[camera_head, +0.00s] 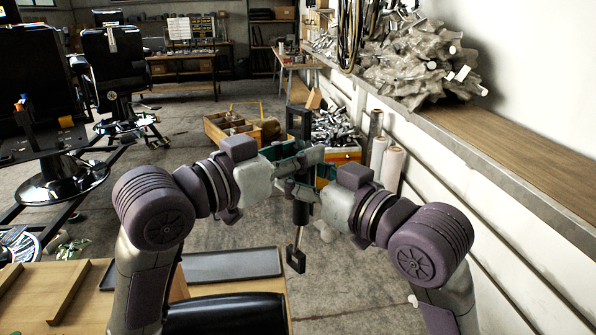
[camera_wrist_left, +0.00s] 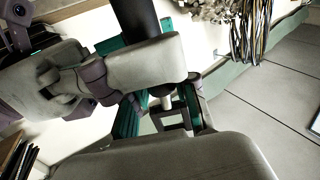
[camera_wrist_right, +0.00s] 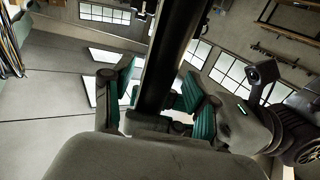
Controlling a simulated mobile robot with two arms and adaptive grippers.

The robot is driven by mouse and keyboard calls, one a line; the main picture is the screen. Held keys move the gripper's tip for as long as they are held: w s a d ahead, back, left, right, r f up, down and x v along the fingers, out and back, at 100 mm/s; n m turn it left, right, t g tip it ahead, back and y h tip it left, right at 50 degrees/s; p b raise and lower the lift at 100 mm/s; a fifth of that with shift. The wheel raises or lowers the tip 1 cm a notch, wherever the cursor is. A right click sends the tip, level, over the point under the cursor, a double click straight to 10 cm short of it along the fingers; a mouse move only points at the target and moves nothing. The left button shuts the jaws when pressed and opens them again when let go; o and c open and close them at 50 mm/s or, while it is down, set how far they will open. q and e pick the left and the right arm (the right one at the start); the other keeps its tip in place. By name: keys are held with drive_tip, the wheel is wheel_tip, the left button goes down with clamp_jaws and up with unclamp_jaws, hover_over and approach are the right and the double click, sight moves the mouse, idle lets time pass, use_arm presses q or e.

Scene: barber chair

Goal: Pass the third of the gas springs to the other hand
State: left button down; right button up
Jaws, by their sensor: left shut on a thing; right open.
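A gas spring (camera_head: 302,212) hangs nearly upright between my two grippers in the head view. It has a black cylinder, a thin bright rod and a square black fitting at each end. My left gripper (camera_head: 297,163) is shut on its upper part. My right gripper (camera_head: 317,176) is open with its fingers around the spring, close against the left one. In the right wrist view the black cylinder (camera_wrist_right: 172,60) passes between the right gripper's green-padded fingers (camera_wrist_right: 160,100). In the left wrist view the right gripper's grey body hides part of the cylinder (camera_wrist_left: 137,18).
A wooden divided box (camera_head: 231,130) and a bin of metal parts (camera_head: 337,130) stand beyond the grippers. A workbench with a dark tray (camera_head: 232,264) is at lower left. A shelf (camera_head: 520,165) runs along the right wall. Barber chairs stand at left.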

drive_tip(key=shift+w+a, duration=0.2)
drive_tip(key=shift+s, duration=0.1)
clamp_jaws()
use_arm(q)
drive_tip(key=c, duration=0.8)
unclamp_jaws()
